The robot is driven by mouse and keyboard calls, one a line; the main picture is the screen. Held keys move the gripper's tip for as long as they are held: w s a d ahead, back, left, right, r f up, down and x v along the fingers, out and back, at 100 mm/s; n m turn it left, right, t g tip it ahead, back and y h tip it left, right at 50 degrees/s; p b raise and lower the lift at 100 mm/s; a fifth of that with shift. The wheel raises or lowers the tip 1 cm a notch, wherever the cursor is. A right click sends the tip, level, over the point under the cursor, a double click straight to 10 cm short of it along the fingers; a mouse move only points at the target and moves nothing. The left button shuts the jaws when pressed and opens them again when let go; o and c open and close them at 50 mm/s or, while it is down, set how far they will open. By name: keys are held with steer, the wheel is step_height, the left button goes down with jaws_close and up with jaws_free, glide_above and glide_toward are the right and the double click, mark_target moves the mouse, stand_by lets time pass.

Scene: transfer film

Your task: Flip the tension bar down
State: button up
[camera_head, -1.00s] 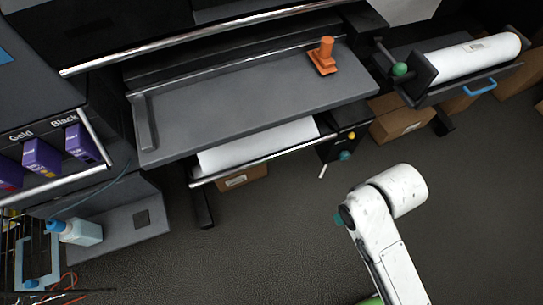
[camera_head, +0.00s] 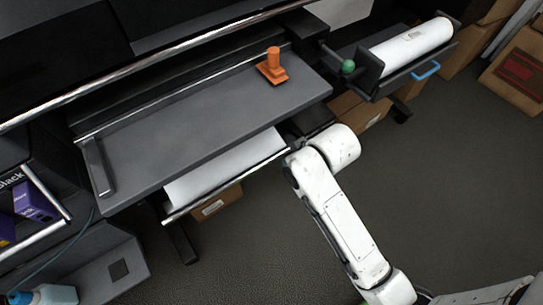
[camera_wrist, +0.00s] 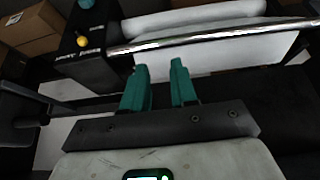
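The tension bar (camera_head: 225,187) is a long shiny metal bar along the front of the white film (camera_head: 222,168), under the printer's grey table. In the wrist view the bar (camera_wrist: 215,36) runs across the upper right, in front of the white roll (camera_wrist: 195,18). My gripper (camera_wrist: 160,68) has two teal fingers standing apart with nothing between them. The fingertips point toward the bar and appear just short of it, near its left end. In the head view my white arm reaches to the bar's right end and hides the gripper.
A black control box with a yellow knob (camera_wrist: 82,41) and a teal knob (camera_wrist: 86,3) stands left of the bar. An orange tool (camera_head: 273,67) sits on the grey table (camera_head: 200,110). Cardboard boxes (camera_head: 217,203) lie below. Open floor (camera_head: 440,200) spreads to the right.

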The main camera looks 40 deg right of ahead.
steer(key=shift+t, duration=0.6)
steer(key=w, duration=0.2)
steer(key=w+r, duration=0.1)
steer(key=w, duration=0.1)
steer(key=shift+d, duration=0.4)
steer(key=c, duration=0.3)
steer(key=shift+w+d+r, duration=0.1)
steer(key=shift+w+r, duration=0.2)
steer(key=shift+w, duration=0.15)
jaws_close()
steer(key=shift+f, duration=0.1)
steer(key=b, duration=0.2)
glide_above(274, 160)
steer(key=f, duration=0.8)
steer(key=shift+w, duration=0.35)
steer(key=f, duration=0.3)
steer(key=shift+s+f, duration=0.15)
steer(key=shift+s, duration=0.1)
steer(key=shift+s+f, duration=0.1)
steer(key=shift+f, duration=0.3)
